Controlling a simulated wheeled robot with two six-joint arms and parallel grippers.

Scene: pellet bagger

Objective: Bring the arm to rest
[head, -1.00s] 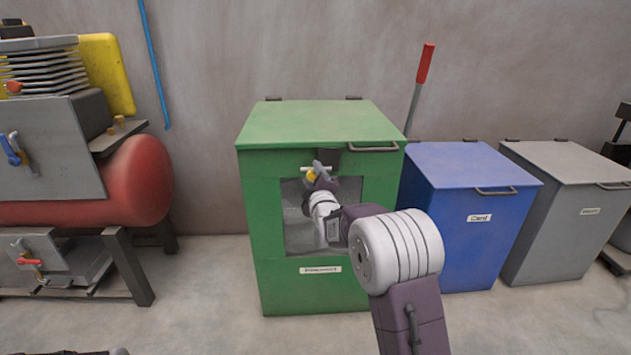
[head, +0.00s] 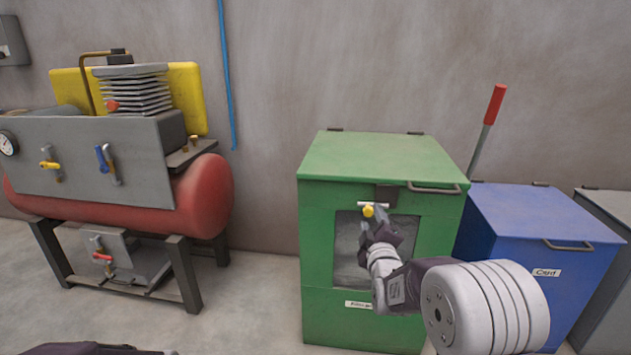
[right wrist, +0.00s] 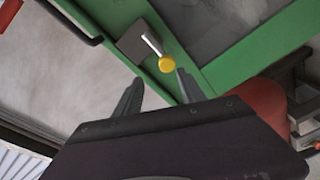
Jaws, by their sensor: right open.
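My right gripper (head: 373,224) is in front of the green bin (head: 325,245), close to a yellow knob (head: 369,210) on a metal pin at the bin's dark latch (head: 387,192). The right wrist view shows the gripper (right wrist: 160,84) open and empty, its two fingers apart. In that view the yellow knob (right wrist: 167,64) lies just beyond the fingertips, and the pin reaches from it to the latch block (right wrist: 138,42). The green lid looks closed.
A blue bin (head: 535,225) and a grey bin (head: 612,215) stand to the right. A red-handled lever (head: 495,104) rises behind. A red compressor tank (head: 205,195) with small valves stands left. The floor (head: 255,300) between tank and green bin is clear.

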